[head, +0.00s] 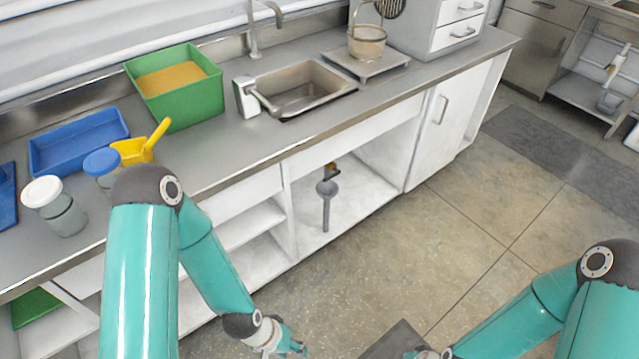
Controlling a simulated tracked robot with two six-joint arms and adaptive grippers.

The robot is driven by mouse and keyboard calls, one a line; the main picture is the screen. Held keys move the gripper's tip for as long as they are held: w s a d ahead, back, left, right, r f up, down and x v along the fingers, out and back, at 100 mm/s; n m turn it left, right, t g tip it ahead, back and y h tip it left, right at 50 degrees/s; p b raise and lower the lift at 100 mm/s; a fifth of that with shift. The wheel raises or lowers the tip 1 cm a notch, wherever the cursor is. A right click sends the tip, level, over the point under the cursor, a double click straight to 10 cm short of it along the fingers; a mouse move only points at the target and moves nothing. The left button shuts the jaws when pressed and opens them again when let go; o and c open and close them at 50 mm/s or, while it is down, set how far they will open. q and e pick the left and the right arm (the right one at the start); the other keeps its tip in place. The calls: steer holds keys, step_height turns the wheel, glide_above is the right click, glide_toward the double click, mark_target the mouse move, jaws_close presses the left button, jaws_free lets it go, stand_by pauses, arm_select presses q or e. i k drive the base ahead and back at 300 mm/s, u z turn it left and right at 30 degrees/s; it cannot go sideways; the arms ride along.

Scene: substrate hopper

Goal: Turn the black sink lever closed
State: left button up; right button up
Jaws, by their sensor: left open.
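The metal sink (305,90) is set into the grey counter, with a tall faucet (254,35) behind it. I cannot clearly make out a black lever on the faucet. In the open cabinet below the sink, a grey drain pipe (326,205) stands with a small dark and yellowish fitting (331,170) at its top; I cannot tell whether this fitting is the lever. My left gripper (288,346) is open, low at the bottom edge, in front of the cabinets and apart from the sink. My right gripper (425,354) is mostly cut off at the bottom edge.
A white dispenser (247,96) stands at the sink's left. A green bin (195,105), blue tray (75,145), yellow scoop (136,151) and lidded jars (64,217) crowd the left counter. A scale (372,67) stands right of the sink. The floor (440,240) ahead is clear.

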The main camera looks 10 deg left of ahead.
mark_target(337, 172)
steer(key=z, duration=0.15)
steer(key=i, duration=0.9)
steer(key=u, duration=0.05)
